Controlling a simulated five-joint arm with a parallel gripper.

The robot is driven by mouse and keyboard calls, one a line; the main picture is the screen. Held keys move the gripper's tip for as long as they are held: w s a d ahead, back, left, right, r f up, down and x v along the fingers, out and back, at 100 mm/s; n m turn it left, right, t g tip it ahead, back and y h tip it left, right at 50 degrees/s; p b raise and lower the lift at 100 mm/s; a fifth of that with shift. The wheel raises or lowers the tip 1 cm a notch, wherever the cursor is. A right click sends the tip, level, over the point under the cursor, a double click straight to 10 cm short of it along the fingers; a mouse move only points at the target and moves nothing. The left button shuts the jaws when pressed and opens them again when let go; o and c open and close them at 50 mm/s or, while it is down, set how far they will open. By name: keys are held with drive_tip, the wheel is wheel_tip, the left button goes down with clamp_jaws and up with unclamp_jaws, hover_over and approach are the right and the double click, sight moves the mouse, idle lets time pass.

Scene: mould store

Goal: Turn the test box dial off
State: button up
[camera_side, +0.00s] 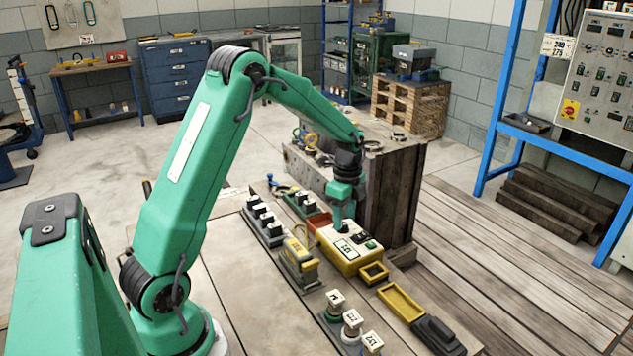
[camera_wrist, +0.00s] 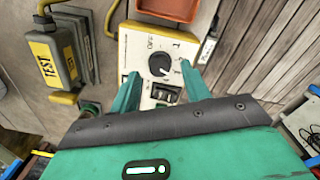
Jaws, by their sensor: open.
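The test box (camera_side: 342,262) is a cream panel with yellow sides on the bench in the side view. In the wrist view the test box (camera_wrist: 148,40) shows a round black dial (camera_wrist: 158,65) with small markings around it. A pale mark shows on the dial's lower right side; I cannot read its setting. Black switches sit just below the dial. My gripper (camera_wrist: 160,69) is open, with one green finger on each side of the dial. In the side view my gripper (camera_side: 342,222) points down over the box; finger contact with the dial cannot be told.
A yellow TEST unit (camera_wrist: 45,60) stands left of the box, also in the side view (camera_side: 298,254). An orange tray (camera_wrist: 168,8) lies beyond the box. Yellow trays (camera_side: 400,302) and labelled pieces (camera_side: 352,322) stand nearer. A wooden crate (camera_side: 392,195) rises close behind.

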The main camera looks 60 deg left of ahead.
drive_tip(key=shift+f, duration=0.7)
drive_tip(key=shift+c, duration=0.5)
drive_tip(key=c, duration=0.9)
